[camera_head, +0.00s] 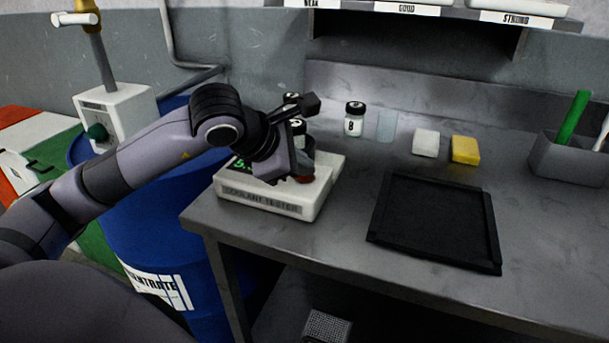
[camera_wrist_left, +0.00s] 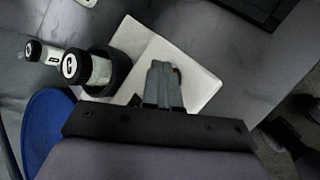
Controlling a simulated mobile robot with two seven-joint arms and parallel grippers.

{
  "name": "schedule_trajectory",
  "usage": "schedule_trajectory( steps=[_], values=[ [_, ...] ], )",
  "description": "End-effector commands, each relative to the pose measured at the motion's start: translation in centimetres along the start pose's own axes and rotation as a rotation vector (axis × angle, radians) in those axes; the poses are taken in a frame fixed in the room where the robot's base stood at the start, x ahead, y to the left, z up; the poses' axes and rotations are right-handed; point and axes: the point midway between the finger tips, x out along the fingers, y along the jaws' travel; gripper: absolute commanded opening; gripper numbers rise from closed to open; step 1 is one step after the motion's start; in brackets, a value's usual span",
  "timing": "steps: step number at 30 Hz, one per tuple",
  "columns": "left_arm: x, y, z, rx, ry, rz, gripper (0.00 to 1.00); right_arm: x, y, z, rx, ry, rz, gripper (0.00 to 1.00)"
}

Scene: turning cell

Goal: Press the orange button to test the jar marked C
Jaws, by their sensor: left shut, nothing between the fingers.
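The white coolant tester (camera_head: 325,190) stands at the table's left end, and its body also shows in the wrist view (camera_wrist_left: 200,85). Its screen (camera_head: 240,164) shows green digits, partly hidden by my arm. A jar with C on its dark lid (camera_wrist_left: 70,66) stands in the tester's dark round holder (camera_wrist_left: 118,68). My left gripper (camera_head: 303,178) is shut and empty, low over the tester's front right. In the wrist view its fingertips (camera_wrist_left: 162,72) nearly cover the orange button (camera_wrist_left: 178,72). I cannot tell whether they touch it. My right gripper is out of view.
Another dark-lidded jar (camera_wrist_left: 33,50) stands beside the tester. Jar B (camera_head: 354,120), a clear glass (camera_head: 387,125), a white block (camera_head: 426,142) and a yellow sponge (camera_head: 465,150) line the back. A black tray (camera_head: 398,238) lies right of the tester. A blue drum (camera_head: 155,235) stands left.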

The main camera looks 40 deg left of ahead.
Motion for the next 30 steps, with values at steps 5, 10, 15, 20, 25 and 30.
schedule_trajectory(
  steps=[5,10,15,20,25,30],
  values=[
    [0.0,0.0,-0.1,0.0,0.003,-0.002,0.0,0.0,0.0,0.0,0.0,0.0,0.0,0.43],
    [-0.4,0.3,0.3,0.0,0.002,-0.002,0.0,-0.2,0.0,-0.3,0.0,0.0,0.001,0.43],
    [-1.0,0.8,0.7,0.0,0.002,-0.001,0.0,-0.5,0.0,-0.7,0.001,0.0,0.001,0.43],
    [-1.1,0.8,0.7,0.0,0.002,-0.002,0.0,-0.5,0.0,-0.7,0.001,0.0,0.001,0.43],
    [-1.1,0.8,0.8,0.0,0.002,-0.001,0.0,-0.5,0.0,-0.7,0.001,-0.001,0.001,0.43],
    [-1.7,1.2,1.2,0.0,0.001,0.0,0.0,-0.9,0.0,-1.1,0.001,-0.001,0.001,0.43]
  ],
)
